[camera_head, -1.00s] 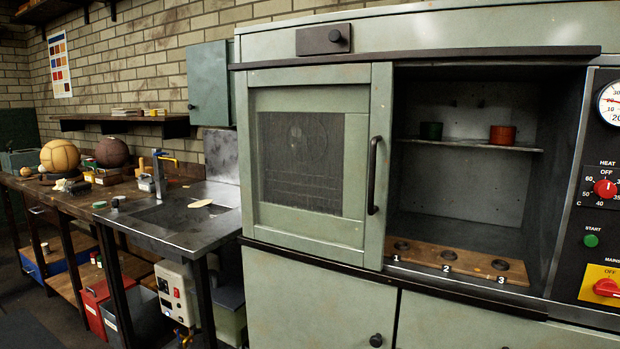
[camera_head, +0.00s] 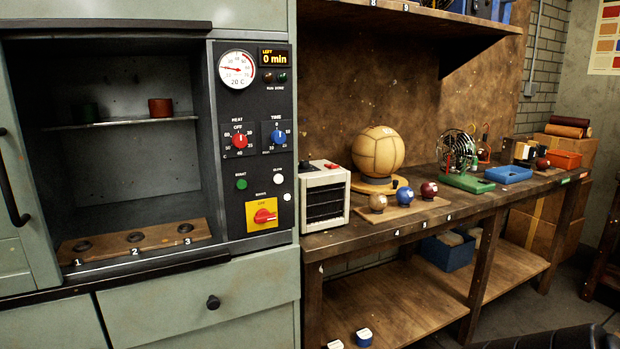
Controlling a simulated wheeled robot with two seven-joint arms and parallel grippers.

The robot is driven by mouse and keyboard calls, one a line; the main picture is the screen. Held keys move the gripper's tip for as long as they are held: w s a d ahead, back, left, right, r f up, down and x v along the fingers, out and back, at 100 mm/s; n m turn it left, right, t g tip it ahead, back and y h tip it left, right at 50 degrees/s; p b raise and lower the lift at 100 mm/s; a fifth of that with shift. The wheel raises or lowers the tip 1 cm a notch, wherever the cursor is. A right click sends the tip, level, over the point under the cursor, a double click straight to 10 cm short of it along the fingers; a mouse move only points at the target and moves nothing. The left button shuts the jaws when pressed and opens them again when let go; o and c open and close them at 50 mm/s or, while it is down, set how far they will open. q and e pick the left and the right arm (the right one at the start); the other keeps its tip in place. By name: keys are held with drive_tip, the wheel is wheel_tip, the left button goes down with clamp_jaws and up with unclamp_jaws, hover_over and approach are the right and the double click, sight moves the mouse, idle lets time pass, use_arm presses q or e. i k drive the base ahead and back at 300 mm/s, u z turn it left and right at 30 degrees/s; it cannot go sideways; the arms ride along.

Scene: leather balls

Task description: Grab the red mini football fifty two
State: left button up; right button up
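Three small balls sit in a row on a wooden board on the workbench: a tan one (camera_head: 377,201), a blue one (camera_head: 404,196) and a dark red one (camera_head: 429,190). Another small dark red ball (camera_head: 542,163) is farther right on the same bench, near a red tray. Any number on the red balls is too small to read, so I cannot tell which one is fifty two. Neither of my grippers shows in the head view.
The workbench (camera_head: 460,203) holds a large tan ball (camera_head: 378,150), a small white heater-like box (camera_head: 324,194), a green-based machine (camera_head: 467,182), a blue tray (camera_head: 508,174) and a red tray (camera_head: 563,159). A green cabinet (camera_head: 205,290) stands left. A shelf overhangs the bench.

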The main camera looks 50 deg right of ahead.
sight(429, 189)
drive_tip(key=z, duration=2.7)
drive_tip(key=k, duration=0.4)
drive_tip(key=z, duration=0.9)
drive_tip(key=k, duration=0.8)
drive_tip(key=z, duration=0.45)
drive_tip(key=i, duration=2.35)
drive_tip(key=u, duration=1.25)
drive_tip(key=i, duration=1.55)
drive_tip(key=u, duration=1.4)
